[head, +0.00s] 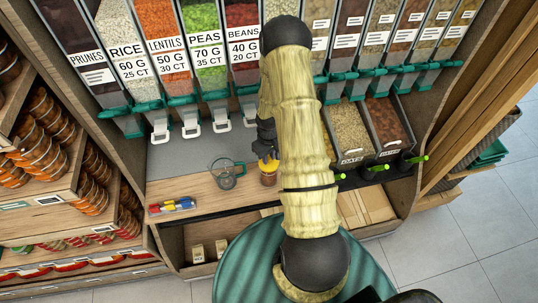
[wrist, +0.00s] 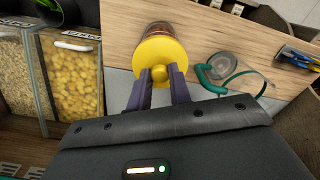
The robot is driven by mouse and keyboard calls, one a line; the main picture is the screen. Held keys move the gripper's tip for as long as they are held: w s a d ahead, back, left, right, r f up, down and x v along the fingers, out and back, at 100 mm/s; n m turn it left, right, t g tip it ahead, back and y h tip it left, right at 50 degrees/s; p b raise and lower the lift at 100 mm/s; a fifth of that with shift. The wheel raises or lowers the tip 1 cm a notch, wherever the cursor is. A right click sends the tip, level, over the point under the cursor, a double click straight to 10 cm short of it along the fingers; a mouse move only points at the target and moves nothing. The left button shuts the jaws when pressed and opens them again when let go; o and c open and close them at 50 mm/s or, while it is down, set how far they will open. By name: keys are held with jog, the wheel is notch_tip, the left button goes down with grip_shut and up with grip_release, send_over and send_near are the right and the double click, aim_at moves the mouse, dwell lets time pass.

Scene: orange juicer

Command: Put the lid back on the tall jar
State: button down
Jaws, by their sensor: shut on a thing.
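My gripper (wrist: 160,80) is shut on the knob of a yellow lid (wrist: 162,55). In the wrist view the lid lies over the mouth of a clear jar (wrist: 160,27) with reddish-brown contents, the tall jar as far as I can tell. In the head view my gripper (head: 266,150) points down at the yellow lid (head: 264,164), with the jar (head: 268,179) directly beneath it on the wooden counter. The lid looks roughly lined up with the jar. I cannot tell whether it is fully seated or slightly above the rim. My arm covers the jar's right side.
A clear container with a teal handle (head: 227,173) stands left of the jar. Red, yellow and blue items (head: 172,206) lie further left. Bins of dry food (head: 350,132) are on the right, and dispensers (head: 205,50) line the back. Bare counter (head: 195,190) shows between.

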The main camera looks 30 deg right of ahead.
jog(key=shift+f+b, duration=0.4)
jog(key=shift+f, duration=0.5)
jog(key=shift+f, duration=0.15)
dwell(1.5)
dwell(0.4)
jog(key=c, duration=0.7)
grip_release()
jog(key=shift+r+p, duration=2.25)
jog(key=shift+r, duration=1.3)
grip_shut()
